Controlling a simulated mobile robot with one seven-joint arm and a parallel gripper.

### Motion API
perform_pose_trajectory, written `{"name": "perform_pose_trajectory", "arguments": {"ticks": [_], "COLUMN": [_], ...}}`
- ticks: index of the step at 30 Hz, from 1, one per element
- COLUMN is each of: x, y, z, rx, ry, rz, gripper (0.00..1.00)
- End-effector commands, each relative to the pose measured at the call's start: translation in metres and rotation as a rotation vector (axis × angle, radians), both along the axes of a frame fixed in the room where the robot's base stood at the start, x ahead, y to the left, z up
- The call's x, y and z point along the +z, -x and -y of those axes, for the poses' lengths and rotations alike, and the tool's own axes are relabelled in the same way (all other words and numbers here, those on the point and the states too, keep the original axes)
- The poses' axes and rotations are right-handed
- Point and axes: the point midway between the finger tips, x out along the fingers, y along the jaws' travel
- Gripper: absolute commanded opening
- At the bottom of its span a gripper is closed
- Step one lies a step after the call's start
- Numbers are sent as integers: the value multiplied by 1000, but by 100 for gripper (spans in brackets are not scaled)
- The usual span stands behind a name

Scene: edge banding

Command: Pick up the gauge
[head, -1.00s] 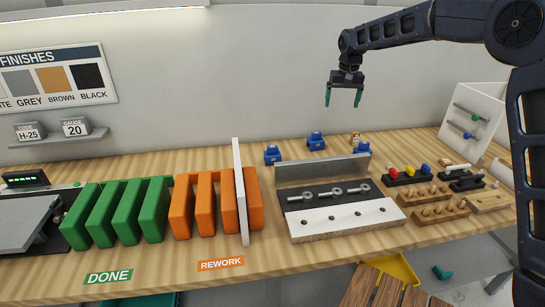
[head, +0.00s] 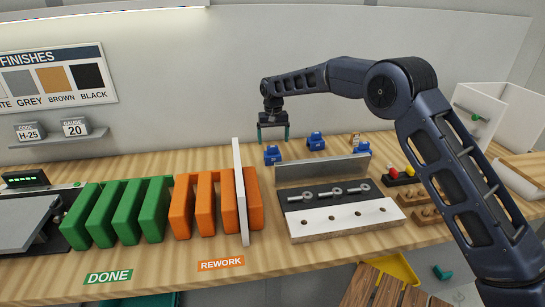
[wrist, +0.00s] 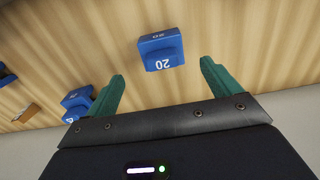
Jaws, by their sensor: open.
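The gauge is a small blue block marked 20 (wrist: 162,50). In the wrist view it lies between and beyond my two green fingertips. In the head view a blue block (head: 272,154) sits at the back of the bench, just below my gripper (head: 273,133). My gripper is open, empty and above the bench, pointing down. Two more blue blocks stand to the right in the head view, one near the middle (head: 316,141) and one farther right (head: 362,148). Their numbers are too small to read there. A sign on the wall shelf reads GAUGE 20 (head: 75,128).
A grey metal fence (head: 322,170) stands in front of the blue blocks, with a black tray (head: 325,193) of bolts and a drilled white board (head: 345,219) before it. A white panel (head: 241,190) stands upright in the orange rack (head: 205,205) at left.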

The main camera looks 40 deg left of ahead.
Motion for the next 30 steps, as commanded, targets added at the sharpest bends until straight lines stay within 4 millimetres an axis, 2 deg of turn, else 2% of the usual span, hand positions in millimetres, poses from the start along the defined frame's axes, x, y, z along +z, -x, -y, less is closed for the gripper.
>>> {"name": "perform_pose_trajectory", "arguments": {"ticks": [4,14,21,24,30], "x": [-23,-47,-79,-86,-86], "y": [0,1,2,2,2], "z": [0,-1,-2,-2,-2], "rx": [0,1,1,1,1], "ry": [1,1,1,1,-1], "rz": [-1,1,1,1,1], "gripper": [89,89,89,89,89]}}
